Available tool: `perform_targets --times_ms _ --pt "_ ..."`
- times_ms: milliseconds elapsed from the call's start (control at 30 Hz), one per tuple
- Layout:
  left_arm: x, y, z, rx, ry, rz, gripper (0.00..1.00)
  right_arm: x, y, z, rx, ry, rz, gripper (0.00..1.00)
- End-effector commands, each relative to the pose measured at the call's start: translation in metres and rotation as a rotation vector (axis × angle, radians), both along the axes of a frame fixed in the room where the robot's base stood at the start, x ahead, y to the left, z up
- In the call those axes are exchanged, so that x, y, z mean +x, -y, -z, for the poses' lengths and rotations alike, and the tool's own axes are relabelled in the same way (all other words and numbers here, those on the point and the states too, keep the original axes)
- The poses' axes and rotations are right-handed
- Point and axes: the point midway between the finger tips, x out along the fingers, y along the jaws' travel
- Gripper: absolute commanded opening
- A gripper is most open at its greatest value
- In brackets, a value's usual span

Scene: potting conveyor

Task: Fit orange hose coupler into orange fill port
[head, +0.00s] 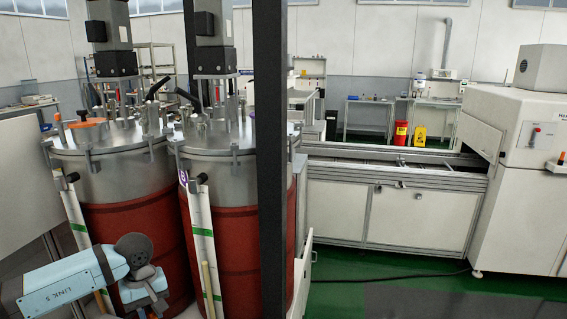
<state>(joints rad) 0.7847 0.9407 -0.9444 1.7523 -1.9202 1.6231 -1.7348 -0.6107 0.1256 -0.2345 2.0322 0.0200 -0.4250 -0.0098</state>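A flat orange part (88,122) shows on the steel lid of the left red tank (125,235); it may be the orange fill port, but it is too small to tell its opening. I cannot make out an orange hose coupler in this view. My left arm comes in at the lower left, in front of the left tank, with its wrist bent down at the bottom edge. The fingers of my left gripper are not visible. My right arm and gripper are not in view.
A second red tank (235,240) stands beside the left one. A dark upright post (271,160) stands in front of its right side. A pale conveyor cabinet (400,215) and a large white machine (520,180) stand to the right.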

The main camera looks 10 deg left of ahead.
Motion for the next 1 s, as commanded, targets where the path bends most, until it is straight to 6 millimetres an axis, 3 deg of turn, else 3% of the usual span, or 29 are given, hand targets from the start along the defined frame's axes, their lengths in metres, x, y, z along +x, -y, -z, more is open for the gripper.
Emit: perform_targets --times_ms 33,100,200,333,533,1000 --pt "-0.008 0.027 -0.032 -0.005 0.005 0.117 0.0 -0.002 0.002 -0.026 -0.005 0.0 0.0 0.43" --pt "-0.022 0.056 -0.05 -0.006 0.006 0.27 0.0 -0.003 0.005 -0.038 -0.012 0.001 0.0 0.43" --pt "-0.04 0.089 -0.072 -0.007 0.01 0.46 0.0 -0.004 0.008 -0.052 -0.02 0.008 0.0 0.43" --pt "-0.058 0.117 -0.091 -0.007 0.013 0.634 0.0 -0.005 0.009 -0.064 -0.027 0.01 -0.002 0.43" --pt "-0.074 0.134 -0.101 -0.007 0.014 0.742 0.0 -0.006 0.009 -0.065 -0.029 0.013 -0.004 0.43" --pt "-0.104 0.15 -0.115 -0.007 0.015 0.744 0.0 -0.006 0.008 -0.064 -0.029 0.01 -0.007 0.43"
